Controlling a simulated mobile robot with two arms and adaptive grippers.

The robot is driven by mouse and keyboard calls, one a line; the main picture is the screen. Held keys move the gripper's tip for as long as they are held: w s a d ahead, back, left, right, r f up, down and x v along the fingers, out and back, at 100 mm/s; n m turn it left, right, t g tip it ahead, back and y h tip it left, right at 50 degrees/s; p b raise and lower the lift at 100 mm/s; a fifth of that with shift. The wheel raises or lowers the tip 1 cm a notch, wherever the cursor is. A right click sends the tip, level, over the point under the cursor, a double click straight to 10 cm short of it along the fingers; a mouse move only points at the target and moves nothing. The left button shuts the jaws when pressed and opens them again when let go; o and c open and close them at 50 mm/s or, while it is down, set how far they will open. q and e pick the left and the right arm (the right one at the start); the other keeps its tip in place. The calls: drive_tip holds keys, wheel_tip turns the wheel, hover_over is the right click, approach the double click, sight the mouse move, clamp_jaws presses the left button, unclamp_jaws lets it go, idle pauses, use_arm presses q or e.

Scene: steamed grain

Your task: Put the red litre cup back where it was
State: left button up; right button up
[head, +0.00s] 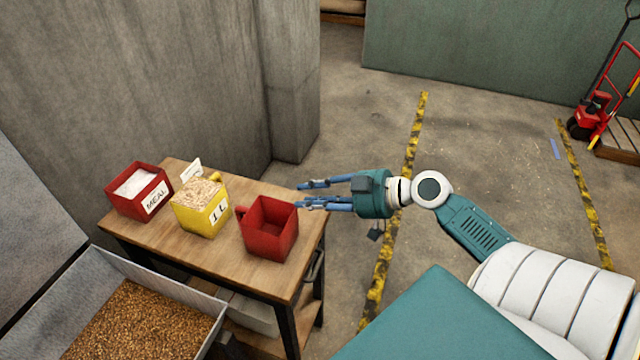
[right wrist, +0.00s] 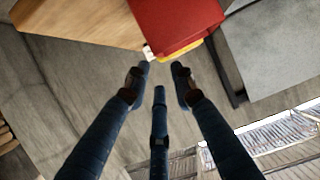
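The red litre cup (head: 268,245) stands upright on the right end of the wooden table and looks empty. Its handle points left, toward the yellow cup. In the right wrist view the red cup (right wrist: 175,22) is at the top, beyond the fingertips. My right gripper (head: 302,195) is just right of the cup, past the table's edge, with its fingers pointing left. In the right wrist view the fingers of this gripper (right wrist: 162,72) are apart with nothing between them. My left gripper is not in view.
A yellow cup (head: 207,218) marked 1L, full of grain, stands left of the red cup. A red MEAL box (head: 150,195) stands at the table's left end. A metal bin of brown grain (head: 145,325) is in front of the wooden table (head: 200,258). Open floor lies right.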

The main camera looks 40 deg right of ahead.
drive_tip(key=shift+v, duration=1.35)
drive_tip(key=s+d+f+m+g+h, duration=0.1)
drive_tip(key=d+f+m+h, duration=0.15)
drive_tip(key=f, duration=0.55)
drive_tip(key=s+d+f+m+h, duration=0.1)
drive_tip(key=s+d+f, duration=0.15)
drive_tip(key=f, duration=0.55)
drive_tip(key=s+d+f+m+g+h, duration=0.15)
drive_tip(key=d+f, duration=0.25)
drive_tip(key=f, duration=0.4)
drive_tip(key=s+a+f+m+g+h, duration=0.15)
drive_tip(key=s+f, duration=0.35)
drive_tip(key=f, duration=0.5)
drive_tip(key=s+a+f+m+g+h, duration=0.1)
drive_tip(key=s+f+g, duration=0.1)
drive_tip(key=s+f, duration=0.55)
drive_tip(key=s+a+f+n+g, duration=0.4)
drive_tip(key=s+a+f, duration=1.4)
drive_tip(key=s, duration=0.3)
drive_tip(key=shift+s+a+f+g, duration=0.25)
drive_tip(key=shift+a+g, duration=0.05)
drive_tip(key=shift+a, duration=0.2)
drive_tip(key=shift+y, duration=0.25)
